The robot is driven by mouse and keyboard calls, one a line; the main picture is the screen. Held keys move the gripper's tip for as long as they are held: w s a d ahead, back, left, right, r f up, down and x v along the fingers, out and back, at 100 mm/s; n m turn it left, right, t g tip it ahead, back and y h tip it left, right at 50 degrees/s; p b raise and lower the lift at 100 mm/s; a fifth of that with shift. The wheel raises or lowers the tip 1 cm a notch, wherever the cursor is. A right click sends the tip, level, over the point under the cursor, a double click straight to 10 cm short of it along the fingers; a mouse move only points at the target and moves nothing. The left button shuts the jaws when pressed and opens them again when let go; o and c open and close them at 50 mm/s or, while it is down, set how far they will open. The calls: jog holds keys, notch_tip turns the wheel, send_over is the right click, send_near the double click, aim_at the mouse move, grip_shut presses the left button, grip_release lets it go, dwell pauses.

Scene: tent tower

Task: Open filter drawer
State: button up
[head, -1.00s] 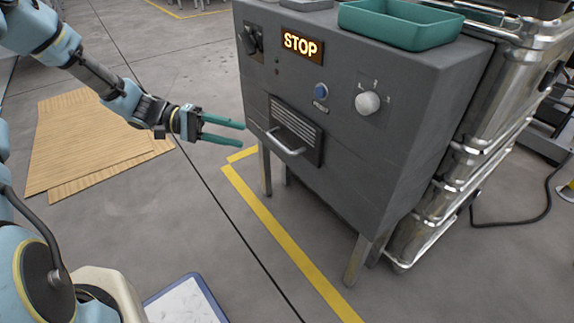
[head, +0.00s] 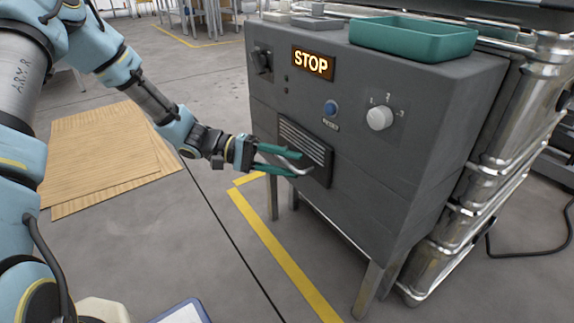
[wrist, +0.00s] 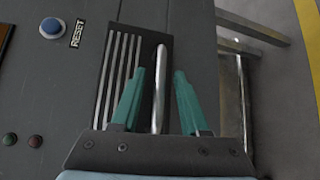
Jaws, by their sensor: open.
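The filter drawer (head: 303,148) is a dark slatted panel in the front of a grey machine, and it sits flush as far as I can see. Its silver bar handle (head: 291,165) sticks out from the front. My gripper (head: 298,164) is open at the drawer, with its green fingers above and below the handle. In the wrist view the handle (wrist: 158,90) runs between the two open fingers (wrist: 157,98), apart from both. The slatted drawer front (wrist: 118,75) lies behind the left finger there.
The machine (head: 400,175) carries a lit STOP sign (head: 312,64), a blue reset button (head: 330,108) and a white knob (head: 380,118). A green tray (head: 412,40) rests on top. Wooden boards (head: 100,155) lie on the floor at left. Floor before the drawer is clear.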

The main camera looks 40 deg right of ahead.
grip_shut()
dwell(0.3)
dwell(1.1)
